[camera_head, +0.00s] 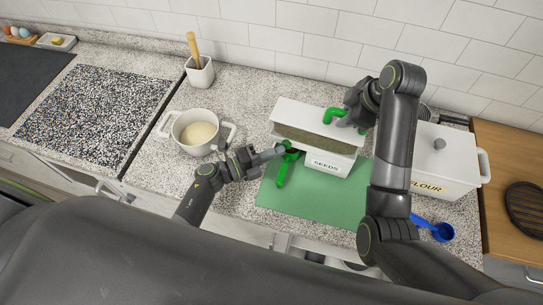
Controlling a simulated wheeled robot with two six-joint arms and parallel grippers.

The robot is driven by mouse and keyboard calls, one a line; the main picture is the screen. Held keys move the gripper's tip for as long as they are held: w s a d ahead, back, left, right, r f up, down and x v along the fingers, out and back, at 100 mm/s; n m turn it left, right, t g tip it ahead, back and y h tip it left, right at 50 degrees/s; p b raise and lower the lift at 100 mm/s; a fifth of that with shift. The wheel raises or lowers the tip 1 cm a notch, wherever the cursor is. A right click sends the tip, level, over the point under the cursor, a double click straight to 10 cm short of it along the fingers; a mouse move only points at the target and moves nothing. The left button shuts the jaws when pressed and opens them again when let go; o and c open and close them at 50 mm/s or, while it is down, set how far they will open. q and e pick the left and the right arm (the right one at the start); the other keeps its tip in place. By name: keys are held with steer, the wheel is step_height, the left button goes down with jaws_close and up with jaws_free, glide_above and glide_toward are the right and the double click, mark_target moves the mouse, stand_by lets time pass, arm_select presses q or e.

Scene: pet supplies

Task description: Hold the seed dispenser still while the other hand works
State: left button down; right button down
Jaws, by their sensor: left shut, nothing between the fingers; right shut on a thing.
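The seed dispenser (326,165) is a white box labelled SEEDS, with a long window showing greenish-brown contents. It stands upright at the back of a green mat (315,205). A green handle (329,115) sits at its upper right side. My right gripper (344,121) is shut at this handle, partly hiding it. A green lever-like part (283,172) is at the dispenser's front left. My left gripper (276,153) is shut and empty, its tips right beside the top of this part. I cannot tell whether they touch it.
A white pot (173,129) with pale contents stands to the left, and a utensil holder (199,74) behind it. A FLOUR box (455,165) and blue scoop (441,231) lie right, beyond my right arm.

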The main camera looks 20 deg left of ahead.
steer(key=shift+s+f, duration=0.1)
steer(key=shift+f, duration=0.1)
arm_select(q)
steer(key=shift+w+d, duration=0.15)
steer(key=shift+w, duration=0.9)
steer(key=shift+s, duration=0.1)
steer(key=s, duration=0.2)
steer(key=s+a, duration=0.1)
steer(key=s, duration=0.1)
steer(key=shift+s+a+f, duration=0.1)
steer(key=shift+s+a, duration=0.05)
steer(key=shift+s, duration=0.25)
steer(key=v, duration=0.8)
steer(key=shift+s+a, duration=0.25)
steer(key=shift+a, duration=0.1)
arm_select(e)
steer(key=shift+r, duration=0.1)
